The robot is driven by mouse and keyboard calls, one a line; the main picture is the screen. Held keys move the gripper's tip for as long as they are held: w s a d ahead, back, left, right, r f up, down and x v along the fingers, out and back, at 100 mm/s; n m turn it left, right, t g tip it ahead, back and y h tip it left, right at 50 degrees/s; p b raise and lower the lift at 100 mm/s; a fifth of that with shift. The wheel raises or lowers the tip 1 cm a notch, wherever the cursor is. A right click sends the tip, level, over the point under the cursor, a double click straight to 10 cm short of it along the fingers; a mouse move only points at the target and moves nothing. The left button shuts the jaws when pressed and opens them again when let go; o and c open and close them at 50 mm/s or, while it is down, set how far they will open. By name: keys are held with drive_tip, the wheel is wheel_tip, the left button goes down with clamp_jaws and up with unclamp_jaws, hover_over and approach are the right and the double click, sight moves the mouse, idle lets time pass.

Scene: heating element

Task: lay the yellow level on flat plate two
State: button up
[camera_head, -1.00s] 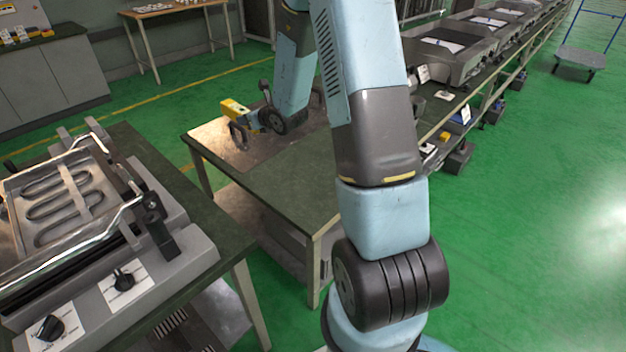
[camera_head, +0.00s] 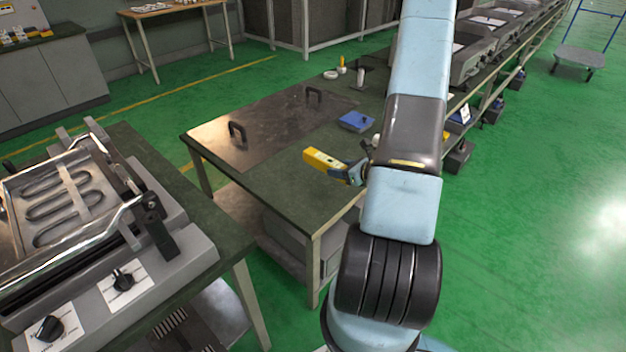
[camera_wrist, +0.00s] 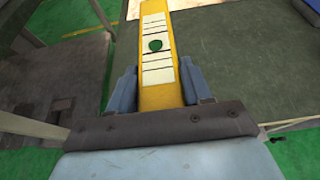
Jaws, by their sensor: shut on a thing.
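The yellow level (camera_head: 322,160) is in my gripper (camera_head: 350,171), above the front part of the dark green table. In the wrist view the level (camera_wrist: 157,22) points away from me between the two blue fingers of my gripper (camera_wrist: 158,72), with a white scale and a green round bubble on its face. A flat metal plate (camera_head: 265,122) with two dark handles lies on the table, left of and behind the level. No number shows on it, so I cannot tell whether it is plate two. The level is apart from this plate.
A blue box (camera_head: 356,121) sits on the table behind my gripper. A white ring and a small yellow item stand at the table's far edge. A heating-element fixture (camera_head: 70,205) stands on a bench at left. The table's front left part is clear.

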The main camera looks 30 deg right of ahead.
drive_tip(key=shift+s+d+f, duration=0.2)
drive_tip(key=shift+s, duration=0.3)
drive_tip(key=shift+w+f, duration=0.1)
drive_tip(key=shift+f, duration=0.1)
drive_tip(key=w+f, duration=0.4)
drive_tip(key=w, duration=0.4)
hover_over(319, 185)
drive_tip(key=s, duration=0.1)
wheel_tip(319, 185, down, 4)
drive_tip(key=shift+s+d+r, duration=0.1)
drive_tip(key=shift+w+f, duration=0.45)
drive_tip(key=shift+f, duration=0.15)
drive_tip(key=shift+w+f, duration=0.15)
drive_tip(key=shift+f, duration=0.8)
drive_tip(key=shift+w+f, duration=0.15)
drive_tip(key=shift+f, duration=0.75)
drive_tip(key=o, duration=1.2)
